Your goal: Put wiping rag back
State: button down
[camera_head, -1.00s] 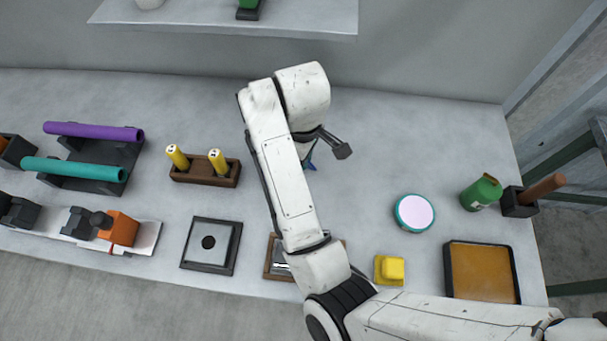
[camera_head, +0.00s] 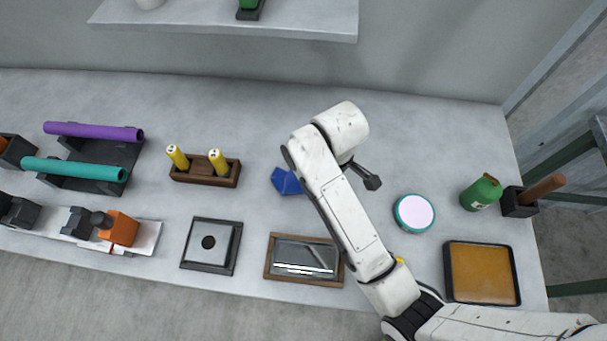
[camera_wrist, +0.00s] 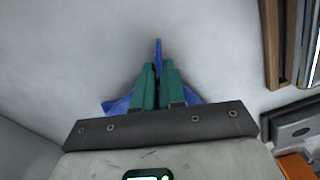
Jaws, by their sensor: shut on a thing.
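The blue wiping rag (camera_head: 286,181) shows at the left edge of my arm in the head view, over the middle of the table. Part of it is hidden behind the arm. In the wrist view the rag (camera_wrist: 195,97) sticks out on both sides of the teal fingers, with a fold standing up between their tips. My gripper (camera_wrist: 158,72) is shut on the rag. The fingers are hidden by my arm in the head view. I cannot tell whether the rag touches the table.
A wood-framed tray (camera_head: 270,258) lies below the rag, with a square grey plate (camera_head: 198,259) to its left. A wooden holder with yellow handles (camera_head: 205,181) stands left of the rag.

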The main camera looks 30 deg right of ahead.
jog(key=c, duration=0.9)
grip_release()
jog(key=shift+r, duration=0.1)
jog(key=r+p, duration=0.2)
jog(key=s+r+p, duration=0.1)
jog(key=shift+d, duration=0.35)
jog(key=shift+a+p, duration=0.15)
jog(key=shift+p, duration=0.15)
